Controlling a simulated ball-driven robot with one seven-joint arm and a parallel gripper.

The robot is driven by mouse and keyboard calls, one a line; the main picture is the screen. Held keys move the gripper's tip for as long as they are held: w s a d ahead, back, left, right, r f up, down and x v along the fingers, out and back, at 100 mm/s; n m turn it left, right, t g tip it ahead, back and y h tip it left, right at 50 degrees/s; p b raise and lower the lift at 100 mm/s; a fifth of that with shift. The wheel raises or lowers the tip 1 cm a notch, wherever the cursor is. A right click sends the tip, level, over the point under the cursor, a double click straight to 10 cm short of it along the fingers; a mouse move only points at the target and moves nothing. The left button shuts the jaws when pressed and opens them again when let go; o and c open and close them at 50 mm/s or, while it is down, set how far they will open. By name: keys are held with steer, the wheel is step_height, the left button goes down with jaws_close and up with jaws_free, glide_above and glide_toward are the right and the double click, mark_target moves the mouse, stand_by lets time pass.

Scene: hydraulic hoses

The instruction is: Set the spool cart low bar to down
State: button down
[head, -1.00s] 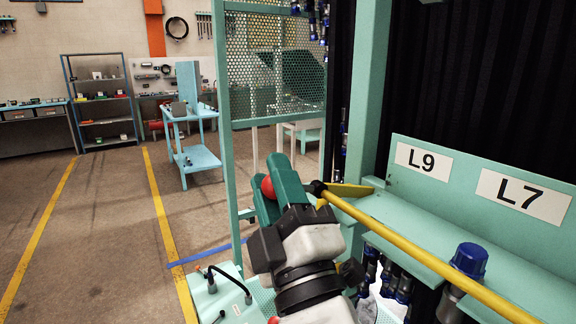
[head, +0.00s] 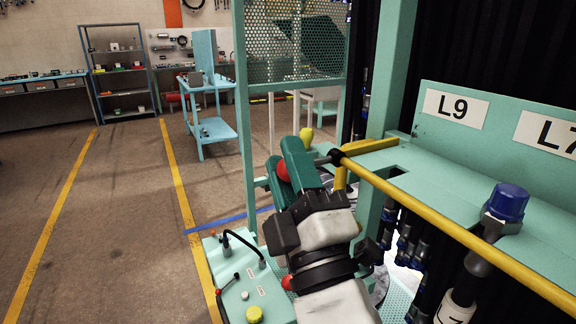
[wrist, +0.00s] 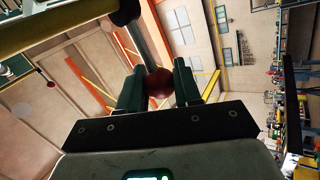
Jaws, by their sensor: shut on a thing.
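A yellow bar (head: 450,222) runs from the lower right to a black end piece at mid-picture. It slopes across the front of the green ledge. A short dark rod leads from that end to a red ball knob (head: 283,171). My gripper (head: 290,165), with green fingers, is shut on the knob. In the wrist view the knob (wrist: 158,84) sits between both fingers (wrist: 157,88), and the yellow bar (wrist: 60,24) crosses the top left. The bar's far end is out of view.
The green ledge (head: 440,180) carries L9 and L7 labels and a blue-capped fitting (head: 507,203). A yellow bracket (head: 370,146) stands behind the bar's end. A control panel (head: 240,290) lies below left of my gripper. Hoses hang under the ledge. Open floor lies left.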

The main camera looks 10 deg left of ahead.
steer(key=shift+f, duration=0.4)
steer(key=c, duration=1.1)
jaws_free()
steer(key=o, duration=0.3)
steer(key=shift+r, duration=0.15)
steer(key=b+v, duration=0.1)
steer(key=v, duration=0.9)
steer(key=shift+s+d+b, duration=0.2)
steer(key=shift+s+b, duration=0.1)
